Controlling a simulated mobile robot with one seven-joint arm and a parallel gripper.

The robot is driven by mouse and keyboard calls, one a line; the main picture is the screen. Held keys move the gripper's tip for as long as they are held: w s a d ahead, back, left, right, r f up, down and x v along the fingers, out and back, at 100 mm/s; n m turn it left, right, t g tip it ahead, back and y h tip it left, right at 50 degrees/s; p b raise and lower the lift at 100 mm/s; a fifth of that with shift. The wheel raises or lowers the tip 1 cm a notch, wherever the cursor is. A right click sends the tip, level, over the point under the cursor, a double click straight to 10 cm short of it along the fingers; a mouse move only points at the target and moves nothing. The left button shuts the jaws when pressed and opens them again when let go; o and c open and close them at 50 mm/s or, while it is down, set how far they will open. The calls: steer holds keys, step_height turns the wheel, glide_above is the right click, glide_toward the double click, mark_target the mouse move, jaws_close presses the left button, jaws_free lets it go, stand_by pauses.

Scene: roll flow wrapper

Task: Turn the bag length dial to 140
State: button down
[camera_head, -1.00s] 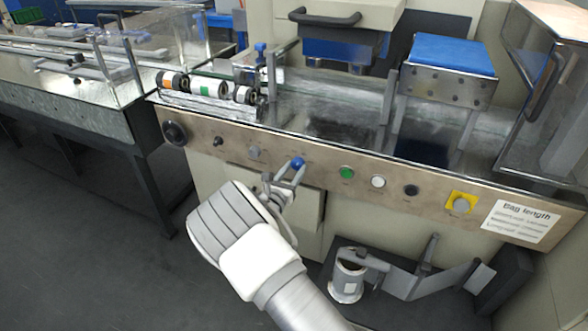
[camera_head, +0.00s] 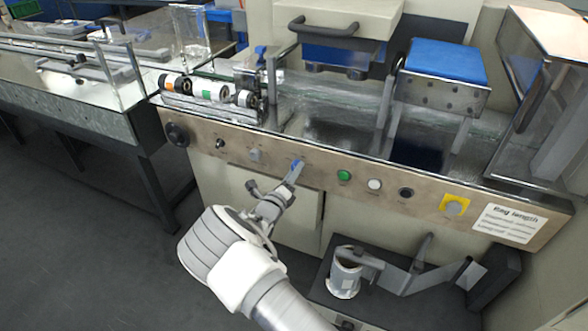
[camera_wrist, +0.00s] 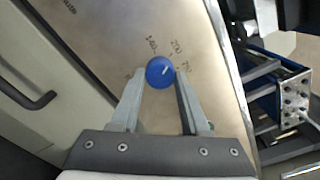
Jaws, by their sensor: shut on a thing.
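The blue dial (camera_wrist: 160,72) sits on the metal front panel, with a short pale mark on its face. Printed numbers surround it; one at its upper left seems to read 140, others at the upper right are hard to read. I cannot tell exactly which number the mark points at. My gripper (camera_wrist: 160,76) is shut on the dial, one finger on each side. In the head view my gripper (camera_head: 293,173) reaches up to the panel, and little of the blue dial (camera_head: 297,164) shows between the fingers.
Along the panel are a black knob (camera_head: 177,134), a green button (camera_head: 344,175), a white button (camera_head: 375,185), a dark button (camera_head: 406,193) and a grey knob on a yellow plate (camera_head: 455,206). A "Bag length" label (camera_head: 508,222) is at the right.

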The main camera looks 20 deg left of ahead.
steer(key=shift+n+p, duration=0.9)
steer(key=shift+n, duration=3.7)
steer(key=shift+c, duration=1.9)
jaws_free()
steer(key=s+a+p, duration=0.1)
steer(key=s+p, duration=0.1)
steer(key=s, duration=1.5)
steer(key=shift+s+a+p, duration=0.15)
steer(key=shift+s+p, duration=0.05)
steer(key=shift+p, duration=0.2)
